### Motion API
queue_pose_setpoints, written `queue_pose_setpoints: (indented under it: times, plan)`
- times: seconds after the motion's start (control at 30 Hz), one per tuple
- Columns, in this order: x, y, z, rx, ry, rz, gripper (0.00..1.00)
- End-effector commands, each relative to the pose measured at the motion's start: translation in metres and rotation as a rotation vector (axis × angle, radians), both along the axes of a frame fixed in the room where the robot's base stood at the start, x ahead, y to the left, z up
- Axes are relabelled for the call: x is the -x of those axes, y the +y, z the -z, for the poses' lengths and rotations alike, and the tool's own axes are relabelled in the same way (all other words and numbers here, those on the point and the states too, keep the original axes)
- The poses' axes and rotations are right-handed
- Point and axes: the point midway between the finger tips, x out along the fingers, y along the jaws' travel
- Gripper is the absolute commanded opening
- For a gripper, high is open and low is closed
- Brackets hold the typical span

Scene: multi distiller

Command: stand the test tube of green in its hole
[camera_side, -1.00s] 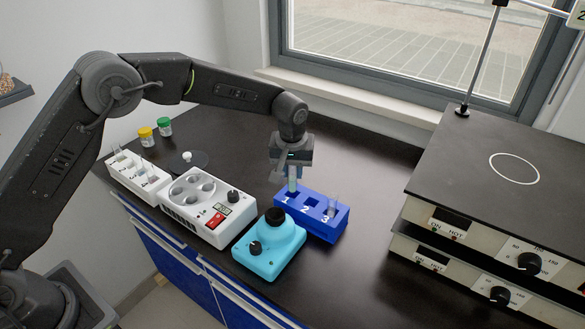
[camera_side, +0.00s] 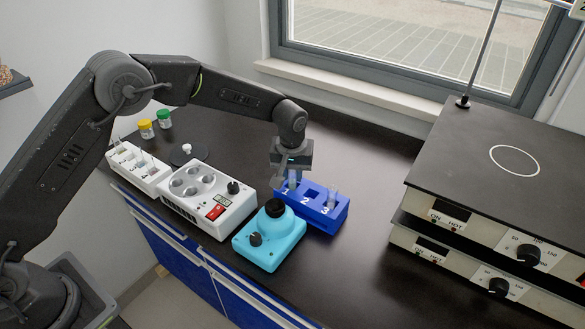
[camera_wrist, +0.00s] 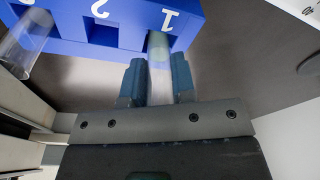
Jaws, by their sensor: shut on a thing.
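The test tube of green (camera_wrist: 158,48) is upright in the wrist view, its lower end showing greenish in hole 1 of the blue rack (camera_wrist: 105,50). My gripper (camera_wrist: 157,82) is shut on the clear upper part of the tube, a finger on each side. In the side view, my gripper (camera_side: 292,170) is over the left end of the blue rack (camera_side: 326,222), with the tube (camera_side: 293,183) below it at hole 1. The tube's bottom is hidden by the rack, so its depth cannot be told.
Another clear tube (camera_side: 331,197) stands in hole 3; hole 2 is empty. A turquoise device (camera_side: 270,240) sits in front of the rack. A white multi-well device (camera_side: 207,198) and a white tube rack (camera_side: 137,165) are at left. Stacked hotplates (camera_side: 490,185) stand at right.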

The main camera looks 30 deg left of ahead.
Motion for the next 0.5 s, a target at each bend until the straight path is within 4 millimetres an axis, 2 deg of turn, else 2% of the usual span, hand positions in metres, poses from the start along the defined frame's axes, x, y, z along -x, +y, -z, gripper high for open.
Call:
queue_pose_setpoints:
  times: [0.5]
  plan:
    - [0.000, 0.000, 0.019, -0.001, 0.000, 0.000, 0.00]
